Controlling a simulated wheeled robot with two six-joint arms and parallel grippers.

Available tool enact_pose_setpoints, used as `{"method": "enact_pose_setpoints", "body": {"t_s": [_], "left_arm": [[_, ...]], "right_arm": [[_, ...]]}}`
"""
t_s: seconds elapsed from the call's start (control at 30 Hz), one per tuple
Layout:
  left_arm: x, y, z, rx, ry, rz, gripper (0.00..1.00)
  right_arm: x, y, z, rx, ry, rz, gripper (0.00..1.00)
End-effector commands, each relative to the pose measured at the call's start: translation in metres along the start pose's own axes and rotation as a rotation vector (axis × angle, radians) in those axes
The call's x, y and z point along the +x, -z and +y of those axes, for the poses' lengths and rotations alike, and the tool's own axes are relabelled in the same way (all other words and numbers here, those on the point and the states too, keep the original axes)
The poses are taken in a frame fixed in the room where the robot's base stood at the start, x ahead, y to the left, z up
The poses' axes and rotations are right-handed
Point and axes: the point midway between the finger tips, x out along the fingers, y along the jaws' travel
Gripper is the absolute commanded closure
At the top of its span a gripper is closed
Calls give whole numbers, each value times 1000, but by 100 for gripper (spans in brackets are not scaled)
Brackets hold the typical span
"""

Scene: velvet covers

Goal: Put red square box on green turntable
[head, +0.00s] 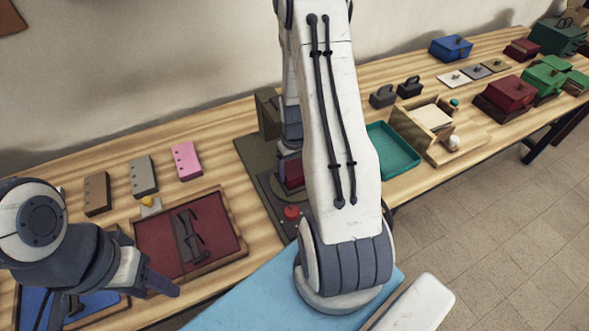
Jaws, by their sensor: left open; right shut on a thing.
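A red box (294,173) shows in part behind my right arm, low over a dark olive-grey base (254,160) with a red knob at its front. Part of a round dark plate shows on this base; I cannot clearly make out a green turntable, as my arm covers much of it. My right gripper (291,155) points down and is shut on the red box. Whether the box touches the plate is hidden. My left gripper (112,296) is open and empty at the lower left, over a blue tray (95,305).
A dark red tray (220,222) with black handled pieces lies left of the base. Grey, brown and pink blocks (186,160) stand behind it. A teal tray (402,160) and a wooden box (405,126) are right of my arm. Several lidded boxes (510,92) stand farther right.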

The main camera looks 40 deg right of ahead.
Motion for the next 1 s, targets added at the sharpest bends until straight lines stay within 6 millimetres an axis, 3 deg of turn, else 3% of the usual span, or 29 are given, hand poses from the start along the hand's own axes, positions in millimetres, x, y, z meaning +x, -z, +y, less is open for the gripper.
{"method": "enact_pose_setpoints", "body": {"t_s": [0.03,0.07,0.47,1.0], "left_arm": [[2,0,0,0,0,0,50],[1,0,0,0,0,0,50],[0,0,0,0,0,0,50],[12,-1,-1,0,0,0,50]], "right_arm": [[2,0,0,0,0,0,12],[1,0,0,0,0,0,1],[-8,1,0,0,-1,3,0],[-109,1,0,0,-1,4,0]]}}
